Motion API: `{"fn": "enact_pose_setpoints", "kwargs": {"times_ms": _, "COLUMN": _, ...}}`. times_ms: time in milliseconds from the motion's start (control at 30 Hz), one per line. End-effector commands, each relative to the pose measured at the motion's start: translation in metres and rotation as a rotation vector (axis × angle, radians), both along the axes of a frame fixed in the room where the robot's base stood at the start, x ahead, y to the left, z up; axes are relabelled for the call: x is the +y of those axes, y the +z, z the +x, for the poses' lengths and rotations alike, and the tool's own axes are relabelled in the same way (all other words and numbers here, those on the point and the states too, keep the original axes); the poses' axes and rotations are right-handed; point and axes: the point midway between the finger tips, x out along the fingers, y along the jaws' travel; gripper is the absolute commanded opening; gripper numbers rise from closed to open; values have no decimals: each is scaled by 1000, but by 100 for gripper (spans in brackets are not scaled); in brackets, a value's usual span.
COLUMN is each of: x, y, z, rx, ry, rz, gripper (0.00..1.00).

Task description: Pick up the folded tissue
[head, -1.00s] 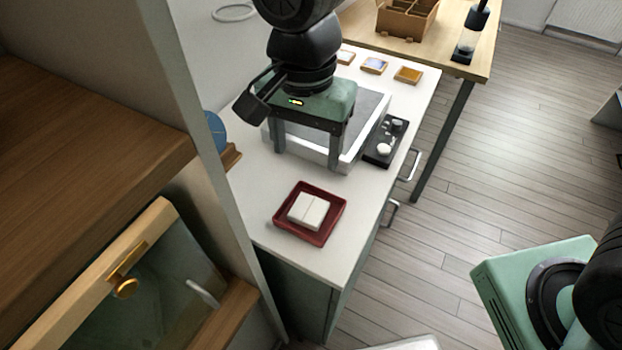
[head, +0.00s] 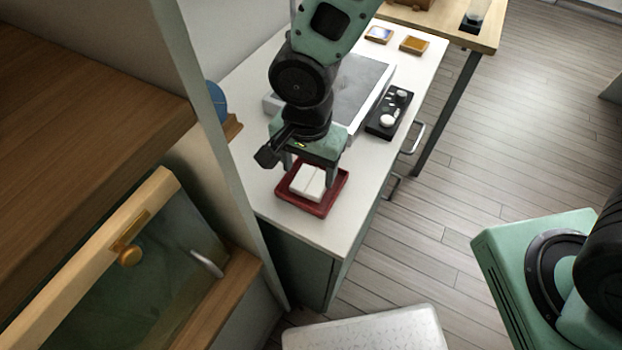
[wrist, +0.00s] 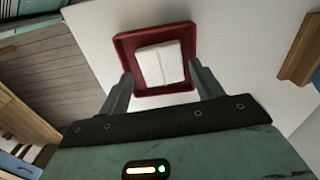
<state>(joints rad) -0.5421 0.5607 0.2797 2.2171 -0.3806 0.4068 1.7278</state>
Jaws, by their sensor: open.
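The folded tissue (head: 308,182) is a white, flat square with a crease down its middle. It lies in a dark red square tray (head: 322,209) on the white counter. In the wrist view, the tissue (wrist: 161,65) shows whole inside the tray (wrist: 124,45), ahead of my fingertips. My gripper (head: 308,173) is open and empty, with its fingers pointing down over the tray. In the wrist view, my gripper (wrist: 160,78) has one finger on each side of the tissue's near part. I cannot tell how high the fingertips are above the tray.
Behind my gripper, a grey-topped white slab (head: 362,85) and a black tray with pale stones (head: 389,115) stand on the counter (head: 352,205). A cabinet wall and wooden shelf (head: 90,110) stand close on the left. Counter space right of the red tray is clear.

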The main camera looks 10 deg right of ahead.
Motion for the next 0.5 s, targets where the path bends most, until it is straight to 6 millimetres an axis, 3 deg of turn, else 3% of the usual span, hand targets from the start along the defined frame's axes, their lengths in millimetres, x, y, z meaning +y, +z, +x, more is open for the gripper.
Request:
{"fn": "enact_pose_setpoints", "kwargs": {"times_ms": 233, "x": 0, "y": -35, "z": -1, "rx": 3, "ry": 1, "rz": -3, "gripper": 65}}
{"fn": "enact_pose_setpoints", "kwargs": {"times_ms": 500, "x": 0, "y": -41, "z": 0, "rx": 0, "ry": 0, "rz": 0, "gripper": 65}}
